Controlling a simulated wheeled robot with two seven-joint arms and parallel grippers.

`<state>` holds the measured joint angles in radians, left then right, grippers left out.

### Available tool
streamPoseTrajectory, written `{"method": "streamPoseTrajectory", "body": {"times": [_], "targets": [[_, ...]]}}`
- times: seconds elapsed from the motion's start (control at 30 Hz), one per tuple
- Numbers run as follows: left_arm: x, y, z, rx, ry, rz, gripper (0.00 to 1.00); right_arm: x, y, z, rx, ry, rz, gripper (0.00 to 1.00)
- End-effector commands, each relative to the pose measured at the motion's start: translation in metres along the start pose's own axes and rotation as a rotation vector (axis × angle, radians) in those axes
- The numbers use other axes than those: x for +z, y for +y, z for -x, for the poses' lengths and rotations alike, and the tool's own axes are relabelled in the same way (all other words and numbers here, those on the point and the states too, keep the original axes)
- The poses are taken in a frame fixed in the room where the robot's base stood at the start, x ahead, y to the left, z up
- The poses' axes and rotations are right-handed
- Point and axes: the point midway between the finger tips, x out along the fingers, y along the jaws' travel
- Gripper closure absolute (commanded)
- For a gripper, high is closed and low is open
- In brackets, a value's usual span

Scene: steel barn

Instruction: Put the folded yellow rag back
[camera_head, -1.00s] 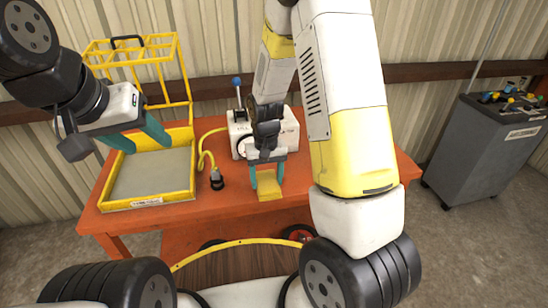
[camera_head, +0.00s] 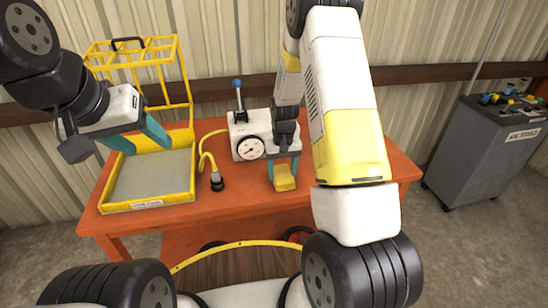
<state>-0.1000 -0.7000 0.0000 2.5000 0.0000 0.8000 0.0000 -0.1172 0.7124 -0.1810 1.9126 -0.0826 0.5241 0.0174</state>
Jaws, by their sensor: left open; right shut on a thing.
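The folded yellow rag (camera_head: 284,179) is between the fingers of my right gripper (camera_head: 283,172), which is shut on it. The rag is at the front part of the orange table (camera_head: 237,204), in front of the white gauge box; I cannot tell whether it touches the tabletop. My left gripper (camera_head: 144,142) is open and empty, above the yellow-rimmed tray (camera_head: 150,205) on the left of the table.
The white box with a round gauge (camera_head: 250,148) and blue-knobbed lever stands behind the rag. A yellow hose with a black end fitting (camera_head: 217,182) lies between tray and box. A grey cabinet (camera_head: 491,145) with coloured items on top stands at the right.

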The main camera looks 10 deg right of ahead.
Motion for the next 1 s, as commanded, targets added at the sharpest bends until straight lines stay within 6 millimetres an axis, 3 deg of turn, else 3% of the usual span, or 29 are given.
{"method": "streamPoseTrajectory", "body": {"times": [0.2, 0.23, 0.33, 0.73, 1.0], "targets": [[0.0, 0.0, 0.0, 0.0, 0.0, 0.0, 0.46, 0.0, 0.0, -0.003, 0.0, -0.001, 0.0, 0.77], [0.0, 0.0, 0.0, 0.0, 0.0, 0.0, 0.46, 0.0, 0.0, -0.003, 0.0, -0.001, 0.0, 0.35], [0.0, 0.0, 0.0, 0.0, 0.0, 0.0, 0.46, 0.0, 0.0, -0.003, 0.0, -0.001, 0.0, 0.17], [0.0, 0.0, 0.0, 0.0, 0.0, 0.0, 0.46, -0.001, 0.0, 0.004, 0.0, 0.002, 0.0, 0.17], [0.0, 0.0, 0.0, 0.0, 0.0, 0.0, 0.46, -0.001, -0.001, 0.055, 0.0, 0.006, 0.001, 0.17]]}}
